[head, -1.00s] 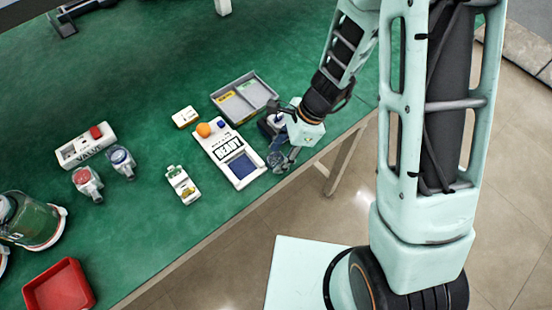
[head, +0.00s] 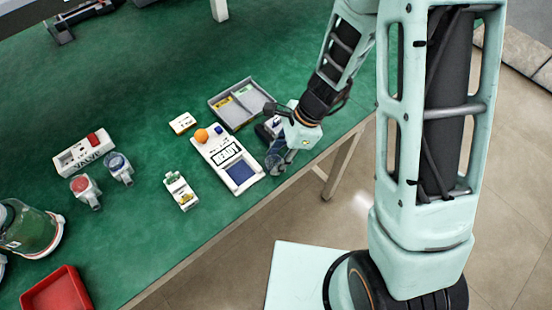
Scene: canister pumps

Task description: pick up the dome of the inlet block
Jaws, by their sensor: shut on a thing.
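My gripper (head: 277,162) is at the front edge of the green table, right of the white READY panel. It is shut on a small clear, bluish-grey rounded piece, which appears to be the dome (head: 274,156). The fingers partly hide it, and I cannot tell whether it is clear of the surface below. A dark block with a pale base (head: 266,131), perhaps the inlet block, sits just behind the gripper and is mostly hidden by the wrist.
The READY panel (head: 240,172) bears an orange ball (head: 201,135). A grey divided tray (head: 217,107) lies behind. Left are a small white block (head: 181,192), two capped fittings (head: 84,187) (head: 119,166), a VALVE box (head: 77,157), a canister (head: 28,228) and a red tray (head: 60,292).

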